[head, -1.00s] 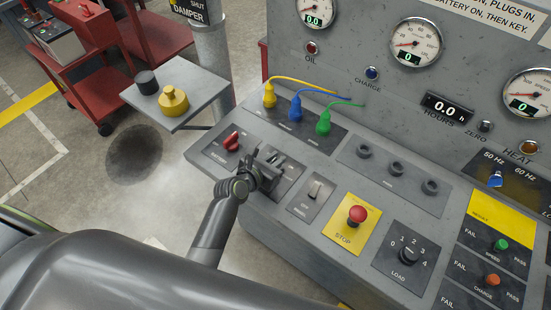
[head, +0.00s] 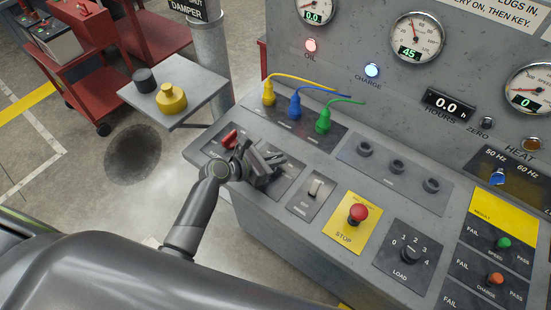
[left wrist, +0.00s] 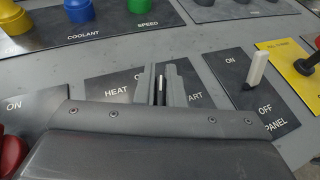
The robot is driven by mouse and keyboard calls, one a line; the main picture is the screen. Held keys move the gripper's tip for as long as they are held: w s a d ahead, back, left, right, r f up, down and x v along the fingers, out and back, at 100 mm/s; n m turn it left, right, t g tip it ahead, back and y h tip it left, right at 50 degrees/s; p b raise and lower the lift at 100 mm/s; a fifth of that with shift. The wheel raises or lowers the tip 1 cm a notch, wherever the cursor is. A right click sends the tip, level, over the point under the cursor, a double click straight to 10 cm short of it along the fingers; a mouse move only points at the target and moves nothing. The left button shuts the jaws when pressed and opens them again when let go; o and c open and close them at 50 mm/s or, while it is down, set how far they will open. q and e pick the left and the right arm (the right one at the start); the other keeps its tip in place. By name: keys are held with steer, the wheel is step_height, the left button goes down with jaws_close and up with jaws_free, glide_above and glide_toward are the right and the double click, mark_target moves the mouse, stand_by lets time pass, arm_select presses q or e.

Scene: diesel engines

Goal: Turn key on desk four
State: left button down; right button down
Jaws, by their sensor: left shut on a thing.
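My left gripper (head: 270,167) is over the key plate of the desk (head: 240,178), between the red switch (head: 229,140) and the white panel switch (head: 315,188). In the left wrist view its two fingers (left wrist: 161,88) are closed on the slim key (left wrist: 160,90) at the plate marked HEAT and, partly hidden, START. In the head view the gripper hides the key. The oil lamp (head: 310,45) glows pinkish red and the charge lamp (head: 372,70) glows bluish white. The middle gauge (head: 417,40) reads 45. My right gripper is not in view.
Yellow (head: 268,94), blue (head: 294,105) and green (head: 323,118) plugs stand behind the key plate. A red stop button (head: 358,214) and a load knob (head: 408,255) lie to the right. A side shelf (head: 185,110) holds a yellow weight (head: 171,98).

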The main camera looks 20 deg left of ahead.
arm_select(q)
steer(key=m+g+h, duration=0.1)
steer(key=m+g, duration=0.1)
steer(key=m+g+h, duration=0.1)
steer(key=m, duration=0.1)
steer(key=m+g+h+b, duration=0.1)
steer(key=g, duration=0.1)
steer(key=shift+s+d+m+g+h, duration=0.2)
steer(key=shift+s+m+g+h, duration=0.1)
steer(key=shift+m, duration=0.1)
steer(key=m+g, duration=0.1)
steer(key=g, duration=0.1)
steer(key=m+g+b, duration=0.1)
steer(key=m+g, duration=0.3)
steer(key=shift+s+h, duration=0.4)
